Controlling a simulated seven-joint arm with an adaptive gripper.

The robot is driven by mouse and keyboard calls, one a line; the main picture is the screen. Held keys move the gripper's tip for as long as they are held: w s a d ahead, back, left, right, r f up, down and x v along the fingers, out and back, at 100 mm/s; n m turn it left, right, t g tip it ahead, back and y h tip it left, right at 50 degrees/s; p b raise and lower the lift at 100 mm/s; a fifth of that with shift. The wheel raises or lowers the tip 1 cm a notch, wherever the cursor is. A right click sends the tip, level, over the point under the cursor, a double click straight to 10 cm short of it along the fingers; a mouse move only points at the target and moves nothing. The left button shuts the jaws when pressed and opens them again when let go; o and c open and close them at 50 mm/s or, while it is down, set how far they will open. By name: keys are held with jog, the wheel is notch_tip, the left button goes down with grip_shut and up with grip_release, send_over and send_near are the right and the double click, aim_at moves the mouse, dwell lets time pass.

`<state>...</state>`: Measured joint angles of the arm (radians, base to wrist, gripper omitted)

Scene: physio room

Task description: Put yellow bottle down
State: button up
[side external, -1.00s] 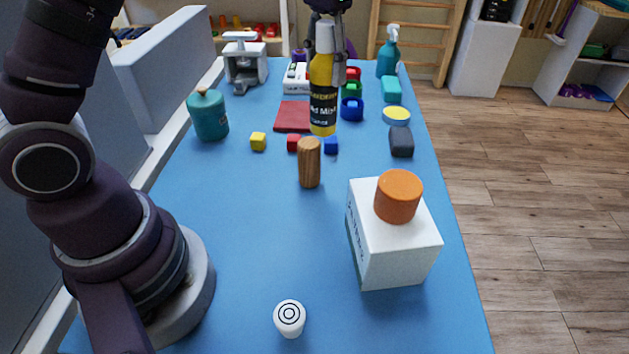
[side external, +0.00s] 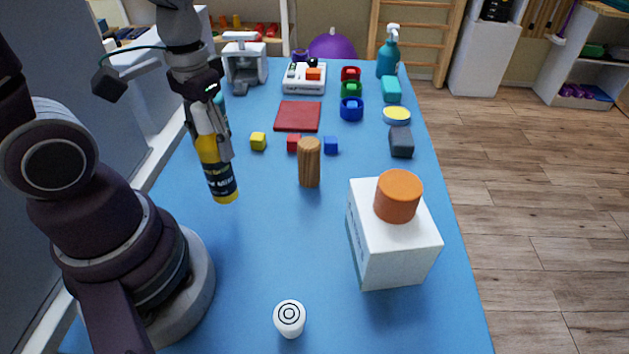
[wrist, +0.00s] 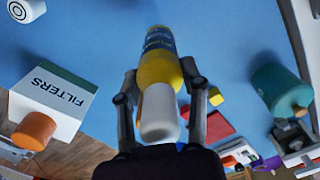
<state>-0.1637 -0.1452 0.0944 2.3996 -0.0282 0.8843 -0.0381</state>
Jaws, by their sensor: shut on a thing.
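The yellow bottle (side external: 222,187) has a white cap and a dark label and shows at the left of the side view, tilted slightly. My gripper (side external: 212,140) is shut on its upper part, from above. In the wrist view the yellow bottle (wrist: 160,68) lies between the two fingers of my gripper (wrist: 160,98), with its white cap nearest the camera. I cannot tell whether the bottle's base touches the blue table (side external: 250,260) or hangs above it.
A wooden cylinder (side external: 309,164) stands right of the bottle. A white box (side external: 390,250) with an orange cylinder (side external: 398,196) on top is front right. A yellow cube (side external: 258,141) and a teal jar (wrist: 277,88) are nearby.

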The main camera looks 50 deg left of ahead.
jog(key=w+a+f, duration=0.2)
jog(key=w, duration=0.5)
jog(key=w+a+f, duration=0.2)
jog(key=w+f, duration=0.1)
jog(key=w, duration=0.3)
jog(key=shift+w, duration=0.35)
jog(key=shift+f, duration=0.1)
jog(key=o, duration=1.2)
